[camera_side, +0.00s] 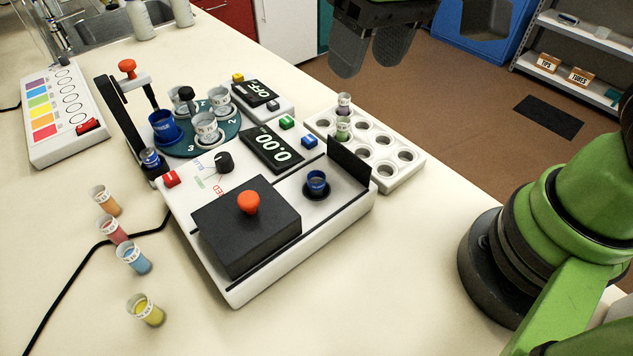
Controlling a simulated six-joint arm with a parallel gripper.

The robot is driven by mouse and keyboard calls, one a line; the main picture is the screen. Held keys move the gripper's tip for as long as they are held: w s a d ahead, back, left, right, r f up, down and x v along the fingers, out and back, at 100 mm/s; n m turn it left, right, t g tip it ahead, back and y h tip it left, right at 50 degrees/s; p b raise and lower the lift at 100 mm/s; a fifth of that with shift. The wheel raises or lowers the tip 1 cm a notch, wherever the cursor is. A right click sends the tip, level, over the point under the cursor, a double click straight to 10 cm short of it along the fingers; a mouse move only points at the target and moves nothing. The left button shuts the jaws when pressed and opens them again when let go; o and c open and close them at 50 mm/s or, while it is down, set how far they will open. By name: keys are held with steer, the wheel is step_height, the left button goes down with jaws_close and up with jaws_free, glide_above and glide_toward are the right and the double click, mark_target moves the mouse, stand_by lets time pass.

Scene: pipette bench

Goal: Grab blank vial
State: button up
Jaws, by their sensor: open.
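No vial carries a readable "blank" label, so I cannot tell which is the blank vial. A small vial with purplish contents (344,104) and one with greenish contents (343,129) stand in the white rack (408,178). A dark blue vial (317,182) sits in the round well of the white meter (345,217). Orange (106,203), red (111,230), light blue (133,258) and yellow (146,310) vials stand on the bench at left. My gripper (370,57) is open and empty, above and beyond the rack, apart from every vial.
A black box with an orange knob (248,202) covers part of the meter, and a black upright plate (350,163) stands by its well. A green carousel (222,137) holds several cups. A colour-chart panel (62,115) lies at left. The front bench (330,310) is clear.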

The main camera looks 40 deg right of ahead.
steer(key=n+g+h, duration=0.1)
steer(key=n+g, duration=0.1)
glide_toward(316, 179)
steer(key=f, duration=0.6)
steer(key=s+f, duration=0.1)
steer(key=f, duration=0.2)
steer(key=shift+a, duration=0.4)
steer(key=shift+r, duration=0.1)
steer(key=c, duration=1)
